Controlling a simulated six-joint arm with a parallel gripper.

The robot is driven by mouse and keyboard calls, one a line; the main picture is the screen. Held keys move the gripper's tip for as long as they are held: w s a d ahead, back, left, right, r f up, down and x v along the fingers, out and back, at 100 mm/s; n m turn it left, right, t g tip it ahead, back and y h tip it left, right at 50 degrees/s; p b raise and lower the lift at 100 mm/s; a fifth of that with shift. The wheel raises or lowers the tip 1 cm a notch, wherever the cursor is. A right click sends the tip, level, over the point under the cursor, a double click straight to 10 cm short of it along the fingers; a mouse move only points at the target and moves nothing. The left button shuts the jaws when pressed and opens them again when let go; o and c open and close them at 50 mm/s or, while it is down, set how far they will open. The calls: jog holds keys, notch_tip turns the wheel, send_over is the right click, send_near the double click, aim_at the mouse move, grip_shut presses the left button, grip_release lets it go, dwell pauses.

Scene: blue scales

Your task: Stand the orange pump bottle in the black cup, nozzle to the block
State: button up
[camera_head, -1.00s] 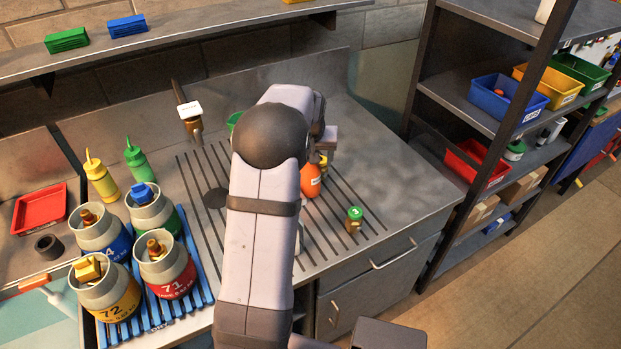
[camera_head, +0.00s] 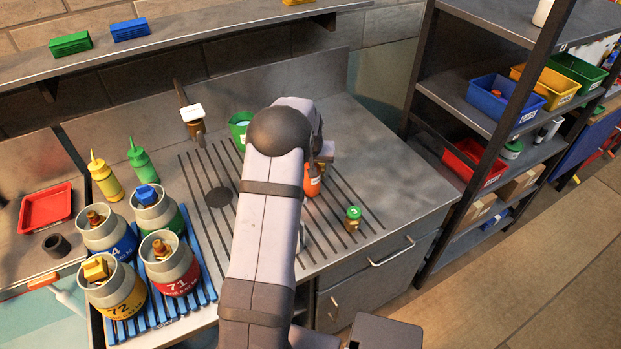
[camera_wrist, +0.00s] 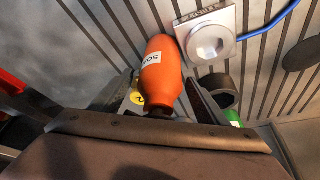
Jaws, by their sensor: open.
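The orange pump bottle (camera_head: 312,183) stands on the ribbed drainer, partly hidden by my arm in the head view. In the wrist view the orange bottle (camera_wrist: 161,70) lies between the fingers of my open gripper (camera_wrist: 160,101); its nozzle end is hidden behind the gripper body. Whether the fingers touch it I cannot tell. A black round hollow thing, cup-like (camera_wrist: 219,88), is right of the bottle in the wrist view. A small black cup (camera_head: 56,245) also stands at far left in the head view. I cannot tell which block is meant.
A silver scale-like device (camera_wrist: 207,38) with a blue cable is beside the bottle. A green-capped brass weight (camera_head: 353,217) stands to the right and a green cup (camera_head: 239,126) behind my arm. Several numbered canisters (camera_head: 167,265) fill the blue rack at left. The drainer's right side is fairly clear.

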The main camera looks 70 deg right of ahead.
jog(key=c, duration=1.6)
jog(key=shift+d+r, duration=0.15)
jog(key=shift+r, duration=0.45)
notch_tip(320, 180, up, 9)
jog(key=b, duration=0.3)
jog(key=shift+w+d+r, duration=0.1)
jog(key=shift+w+d, duration=0.1)
jog(key=shift+w, duration=0.3)
jog(key=w+d+m+p, duration=0.1)
jog(key=w, duration=0.4)
jog(key=w+d+m+p, duration=0.1)
jog(key=w+m, duration=0.1)
jog(key=w, duration=0.2)
jog(key=w+d+m+g, duration=0.1)
jog(key=w+d, duration=0.1)
jog(key=w, duration=0.3)
jog(key=shift+w+r+p, duration=0.25)
jog(key=shift+w+p, duration=0.1)
jog(key=shift+p, duration=0.05)
